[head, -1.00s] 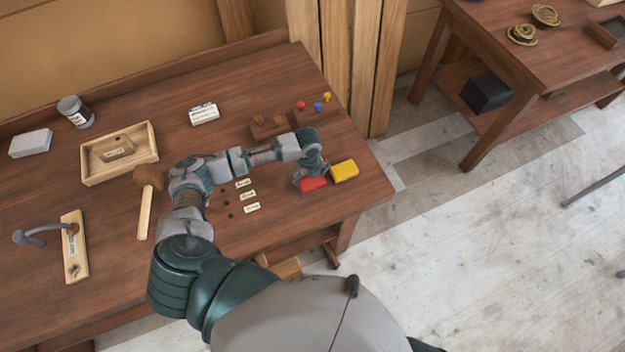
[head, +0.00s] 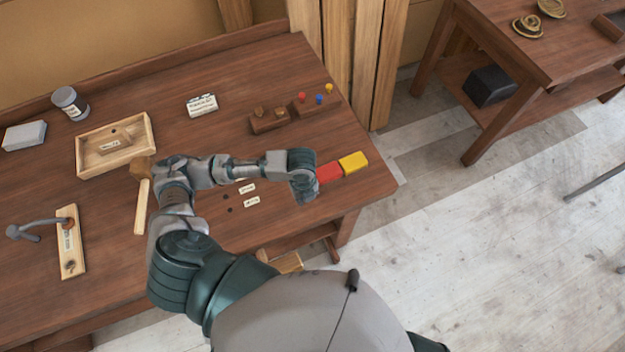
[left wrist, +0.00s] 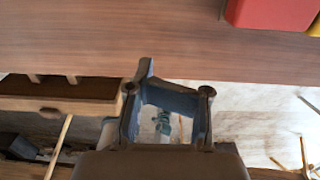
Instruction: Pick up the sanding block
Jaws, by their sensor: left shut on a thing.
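My left gripper (head: 303,190) is at the table's front right edge, just left of a red block (head: 330,173). In the left wrist view the gripper (left wrist: 168,100) has its fingers around a dull blue-grey shape that I cannot tell from the finger parts; what it holds is unclear. The red block (left wrist: 270,12) is apart from the fingers there. Which thing is the sanding block is not certain: a pale grey block (head: 24,135) lies at the far left, and a labelled wooden block (head: 115,144) lies in a wooden tray (head: 149,127). My right gripper is not in view.
A yellow block (head: 353,162) lies against the red one.

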